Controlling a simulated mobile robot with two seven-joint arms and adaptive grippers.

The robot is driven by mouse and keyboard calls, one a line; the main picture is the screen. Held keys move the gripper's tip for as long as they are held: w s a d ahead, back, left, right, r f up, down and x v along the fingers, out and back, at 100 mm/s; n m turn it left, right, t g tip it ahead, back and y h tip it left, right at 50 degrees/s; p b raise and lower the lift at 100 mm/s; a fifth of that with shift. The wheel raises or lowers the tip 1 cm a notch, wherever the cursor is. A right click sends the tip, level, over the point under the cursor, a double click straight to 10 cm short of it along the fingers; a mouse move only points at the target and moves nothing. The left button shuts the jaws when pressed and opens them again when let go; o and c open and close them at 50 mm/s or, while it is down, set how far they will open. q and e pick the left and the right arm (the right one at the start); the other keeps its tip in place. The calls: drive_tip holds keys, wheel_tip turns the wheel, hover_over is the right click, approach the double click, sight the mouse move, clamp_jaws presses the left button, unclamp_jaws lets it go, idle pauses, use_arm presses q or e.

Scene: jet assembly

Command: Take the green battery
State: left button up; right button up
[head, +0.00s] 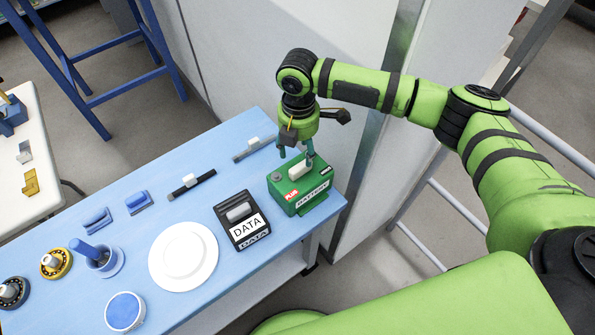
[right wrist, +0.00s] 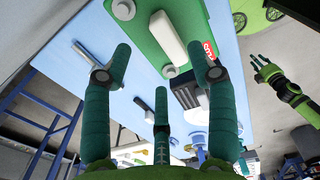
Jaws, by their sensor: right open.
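The green battery (head: 305,195) is a box with a white handle on top, a red "PLUS" label and a "BATTERY" label. It sits upright at the right end of the blue table. My right gripper (head: 296,157) is just above the battery, pointing down with its fingers apart around the handle area. In the right wrist view the battery (right wrist: 142,45) fills the top, and the white handle (right wrist: 170,38) lies between and beyond the open fingers (right wrist: 160,62). Contact is not clear. My left gripper (right wrist: 267,68) shows small at the right of the wrist view, fingers spread, empty.
A black DATA box (head: 241,220) stands close left of the battery on the blue table (head: 150,250). A white round plate (head: 183,256), a black bar (head: 192,184), a grey bar (head: 255,148) and blue parts lie further left. A grey wall panel (head: 300,60) rises behind.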

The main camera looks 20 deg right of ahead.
sight(299, 163)
drive_tip(key=f+p, duration=0.1)
drive_tip(key=s+f+p, duration=0.1)
drive_tip(key=shift+f, duration=0.3)
wheel_tip(299, 163, down, 3)
drive_tip(key=shift+w+r+p, duration=0.1)
drive_tip(key=shift+r+p, duration=0.1)
drive_tip(key=shift+p, duration=0.1)
drive_tip(key=shift+f, duration=0.45)
drive_tip(key=shift+c, duration=0.8)
clamp_jaws()
use_arm(q)
drive_tip(key=r, duration=0.1)
drive_tip(key=s+r, duration=0.1)
drive_tip(key=r, duration=0.1)
drive_tip(key=shift+a, duration=0.1)
use_arm(e)
drive_tip(key=shift+w, duration=0.15)
